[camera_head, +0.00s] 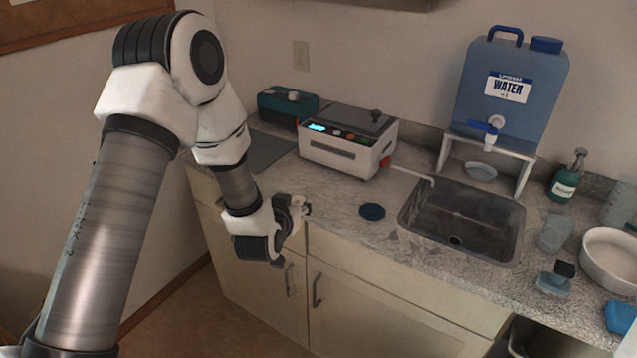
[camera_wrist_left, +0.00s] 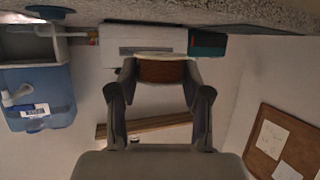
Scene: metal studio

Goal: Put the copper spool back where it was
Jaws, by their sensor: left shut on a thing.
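My left gripper (camera_head: 298,208) is at the front edge of the counter, left of the sink, in the head view. In the left wrist view, its two fingers (camera_wrist_left: 160,76) are closed on the sides of the copper spool (camera_wrist_left: 161,71), a brown-orange winding with a pale rim. The spool cannot be made out in the head view. My right gripper is in neither view.
A white device (camera_head: 345,150) with a lit display stands behind, beside a teal box (camera_head: 287,106). A dark blue disc (camera_head: 372,211) lies left of the sink (camera_head: 463,222). A water jug (camera_head: 512,88) stands on a rack. Counter around the disc is clear.

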